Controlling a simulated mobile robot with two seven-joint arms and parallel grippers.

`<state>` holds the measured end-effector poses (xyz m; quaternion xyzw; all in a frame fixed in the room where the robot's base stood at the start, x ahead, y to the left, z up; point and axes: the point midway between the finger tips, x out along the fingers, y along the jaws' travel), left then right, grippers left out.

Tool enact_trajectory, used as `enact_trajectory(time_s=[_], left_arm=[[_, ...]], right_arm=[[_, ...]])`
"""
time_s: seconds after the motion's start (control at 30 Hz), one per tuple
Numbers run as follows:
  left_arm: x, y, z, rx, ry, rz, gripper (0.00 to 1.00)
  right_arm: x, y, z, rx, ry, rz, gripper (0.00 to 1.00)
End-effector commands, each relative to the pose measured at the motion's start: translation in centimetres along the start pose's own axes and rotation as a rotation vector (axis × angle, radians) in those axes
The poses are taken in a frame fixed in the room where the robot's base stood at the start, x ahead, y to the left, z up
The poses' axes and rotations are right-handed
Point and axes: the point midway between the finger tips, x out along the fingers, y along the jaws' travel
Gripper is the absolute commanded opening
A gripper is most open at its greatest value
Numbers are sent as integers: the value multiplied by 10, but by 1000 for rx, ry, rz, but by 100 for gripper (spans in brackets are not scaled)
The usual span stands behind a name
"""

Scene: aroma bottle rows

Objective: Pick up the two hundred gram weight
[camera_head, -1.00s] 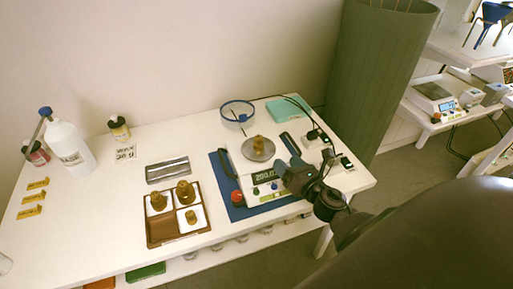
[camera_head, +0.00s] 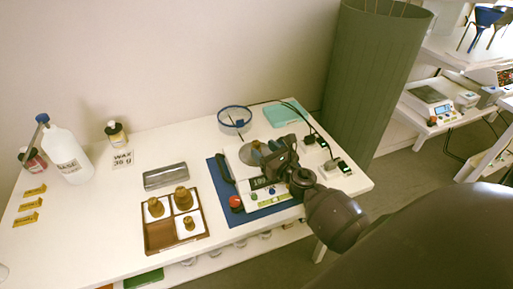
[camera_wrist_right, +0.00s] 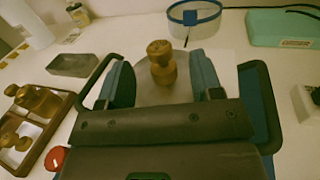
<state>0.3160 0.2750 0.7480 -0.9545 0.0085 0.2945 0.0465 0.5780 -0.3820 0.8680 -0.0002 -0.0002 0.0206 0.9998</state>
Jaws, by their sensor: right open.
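A brass knobbed weight (camera_wrist_right: 161,65) stands upright on the round pan (camera_wrist_right: 150,92) of the balance, whose white body (camera_head: 233,160) sits on a blue mat (camera_head: 238,215). My right gripper (camera_head: 268,150) is over the balance. Its two blue-padded fingers (camera_wrist_right: 162,80) are open, one on each side of the weight, with gaps visible between the fingers and the brass. In the head view, the gripper partly hides the weight (camera_head: 256,144) and the balance display (camera_head: 260,183). My left gripper is not in view.
A brown tray (camera_head: 148,248) left of the balance holds three brass weights; its front-left compartment is empty. A grey metal box (camera_head: 166,176), a blue-rimmed dish (camera_head: 234,118) and a teal box (camera_head: 283,114) stand nearby. Bottles and yellow labels are at the left.

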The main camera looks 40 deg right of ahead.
Motion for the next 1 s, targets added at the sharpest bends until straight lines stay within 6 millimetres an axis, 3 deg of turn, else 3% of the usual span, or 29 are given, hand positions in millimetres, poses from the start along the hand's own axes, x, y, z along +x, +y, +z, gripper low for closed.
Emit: enact_trajectory(time_s=[0.2,0.5,0.9,1.0], left_arm=[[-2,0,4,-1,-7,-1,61],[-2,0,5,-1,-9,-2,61],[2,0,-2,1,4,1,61],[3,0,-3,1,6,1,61]], right_arm=[[24,1,0,0,0,0,60],[27,1,0,0,0,0,60],[27,1,1,0,-1,0,0],[27,1,1,0,-1,0,0]])
